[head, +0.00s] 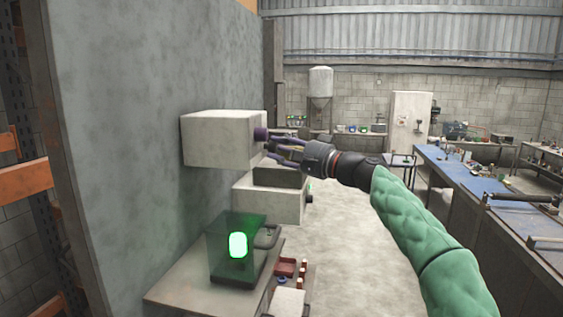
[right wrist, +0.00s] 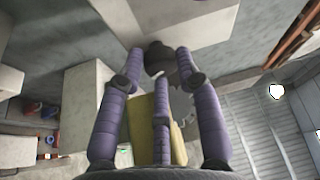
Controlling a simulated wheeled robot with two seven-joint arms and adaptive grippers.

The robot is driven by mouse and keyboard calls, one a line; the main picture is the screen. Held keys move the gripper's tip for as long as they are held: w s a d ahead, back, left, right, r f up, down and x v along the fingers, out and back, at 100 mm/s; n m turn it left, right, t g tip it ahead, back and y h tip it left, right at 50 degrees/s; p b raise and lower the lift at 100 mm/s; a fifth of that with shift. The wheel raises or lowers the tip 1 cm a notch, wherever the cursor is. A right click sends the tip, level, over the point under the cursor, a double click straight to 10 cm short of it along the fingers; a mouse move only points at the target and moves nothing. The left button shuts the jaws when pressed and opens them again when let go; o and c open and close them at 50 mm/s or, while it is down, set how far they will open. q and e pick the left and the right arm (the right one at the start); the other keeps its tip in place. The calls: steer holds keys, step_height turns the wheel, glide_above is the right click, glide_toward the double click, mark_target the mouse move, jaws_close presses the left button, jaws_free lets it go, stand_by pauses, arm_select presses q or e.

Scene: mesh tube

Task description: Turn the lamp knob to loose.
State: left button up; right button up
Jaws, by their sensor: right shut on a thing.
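A pale box (head: 222,140) is fixed to the grey wall, with a dark knob (head: 260,134) on its right face. My right gripper (head: 269,146) reaches in from the right, and its purple fingers are shut on the knob. In the right wrist view the dark knob (right wrist: 158,58) sits between the fingertips (right wrist: 160,66), partly hidden by them. The knob's markings and turn angle cannot be read. A green light (head: 238,245) glows inside a dark see-through case below the box. My left gripper is not in view.
A second pale box (head: 268,206) stands below the gripper. A blue-topped workbench (head: 480,195) stands at the right. The floor between is clear.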

steer(key=shift+d+r+n+b, duration=0.2)
steer(key=shift+n+b, duration=0.2)
steer(key=shift+b, duration=0.15)
steer(key=shift+r, duration=0.15)
steer(key=o, duration=1.1)
steer(key=shift+a, duration=0.1)
steer(key=shift+f, duration=0.2)
steer(key=v, duration=1.2)
steer(key=shift+f, duration=0.15)
steer(key=shift+w, duration=0.15)
